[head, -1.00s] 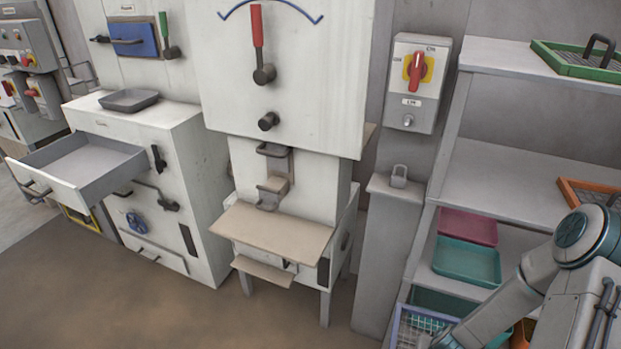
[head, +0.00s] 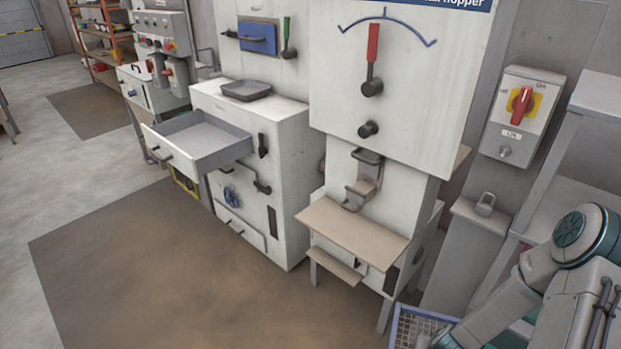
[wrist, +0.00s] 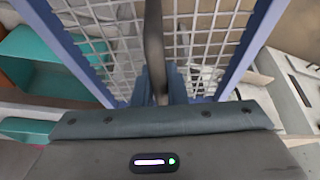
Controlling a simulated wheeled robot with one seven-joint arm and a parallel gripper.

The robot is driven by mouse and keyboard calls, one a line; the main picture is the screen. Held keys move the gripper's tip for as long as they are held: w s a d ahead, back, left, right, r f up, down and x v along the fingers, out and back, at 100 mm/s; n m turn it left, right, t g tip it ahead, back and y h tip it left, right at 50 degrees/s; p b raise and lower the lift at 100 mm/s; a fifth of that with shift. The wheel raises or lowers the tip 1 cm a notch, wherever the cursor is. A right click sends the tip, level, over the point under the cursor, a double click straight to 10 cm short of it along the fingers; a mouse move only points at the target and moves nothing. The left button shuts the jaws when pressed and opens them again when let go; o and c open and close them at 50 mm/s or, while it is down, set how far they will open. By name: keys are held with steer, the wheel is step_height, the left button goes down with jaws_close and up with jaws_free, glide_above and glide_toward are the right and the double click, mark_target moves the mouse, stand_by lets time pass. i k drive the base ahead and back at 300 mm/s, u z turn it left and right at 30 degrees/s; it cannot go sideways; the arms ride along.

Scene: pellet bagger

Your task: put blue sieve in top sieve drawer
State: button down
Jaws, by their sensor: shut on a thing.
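The blue sieve (head: 400,328) has a blue-violet frame and pale wire mesh. It shows at the bottom of the head view, partly cut off by the frame's edge. In the wrist view the sieve (wrist: 92,70) fills the upper middle, and my gripper (wrist: 160,92) is shut on its dark handle bar. The gripper is hidden below the edge in the head view. The top sieve drawer (head: 200,143) is pulled out of the white cabinet at left centre. Its inside looks empty. The sieve is well to the right of the drawer and apart from it.
A grey tray (head: 246,91) lies on the cabinet top. The hopper machine (head: 395,90) with a tan shelf (head: 352,226) stands between cabinet and arm. A shelf rack (head: 590,140) is at the right. The brown floor mat (head: 150,270) before the cabinet is clear.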

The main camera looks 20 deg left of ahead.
mark_target(213, 146)
steer(key=u, duration=2.75)
steer(key=i, duration=3.95)
steer(key=z, duration=2.9)
